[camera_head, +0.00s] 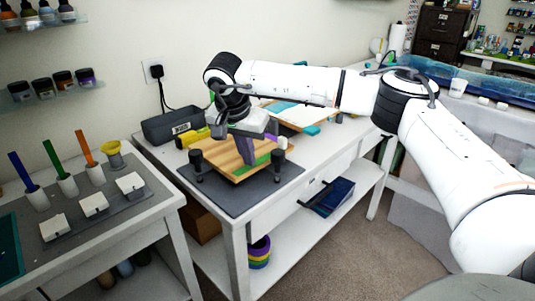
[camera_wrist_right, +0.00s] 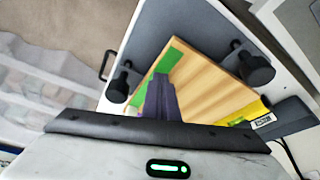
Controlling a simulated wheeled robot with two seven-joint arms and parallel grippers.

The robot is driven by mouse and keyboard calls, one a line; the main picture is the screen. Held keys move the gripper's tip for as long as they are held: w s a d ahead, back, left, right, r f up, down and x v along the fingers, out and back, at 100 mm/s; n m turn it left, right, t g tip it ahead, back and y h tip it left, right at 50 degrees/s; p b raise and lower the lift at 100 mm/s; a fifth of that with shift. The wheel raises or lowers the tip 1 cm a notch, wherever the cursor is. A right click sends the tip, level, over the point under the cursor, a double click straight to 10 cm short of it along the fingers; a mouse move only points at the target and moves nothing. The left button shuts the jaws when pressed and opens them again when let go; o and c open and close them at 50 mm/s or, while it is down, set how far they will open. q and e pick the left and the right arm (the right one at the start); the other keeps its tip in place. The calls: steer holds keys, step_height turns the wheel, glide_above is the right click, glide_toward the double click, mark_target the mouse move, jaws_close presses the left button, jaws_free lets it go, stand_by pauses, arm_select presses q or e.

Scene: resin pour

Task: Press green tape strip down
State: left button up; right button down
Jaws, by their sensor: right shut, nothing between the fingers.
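The fingers hide part of the strip. My left gripper is not in view.
Black clamp knobs (camera_head: 197,160) stand at the board's corners, one close to my right gripper. A dark box (camera_head: 170,127) and yellow items sit behind the board. The left table holds coloured sticks in white holders (camera_head: 67,184).

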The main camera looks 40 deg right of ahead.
mark_target(269, 154)
steer(key=shift+s+d+f, duration=0.1)
steer(key=shift+d, duration=0.15)
steer(key=shift+d+p, duration=0.4)
steer(key=shift+d, duration=0.6)
steer(key=shift+w+d+r+p, duration=0.1)
steer(key=shift+d+p, duration=0.15)
steer(key=shift+d, duration=0.2)
steer(key=shift+w+d+r+p, duration=0.1)
steer(key=shift+d+p, duration=0.1)
steer(key=shift+d, duration=0.25)
steer(key=shift+d, duration=0.25)
steer(key=shift+w+d+f+p, duration=0.15)
steer(key=shift+d+p, duration=0.15)
steer(key=shift+d, duration=0.55)
steer(key=shift+d, duration=0.1)
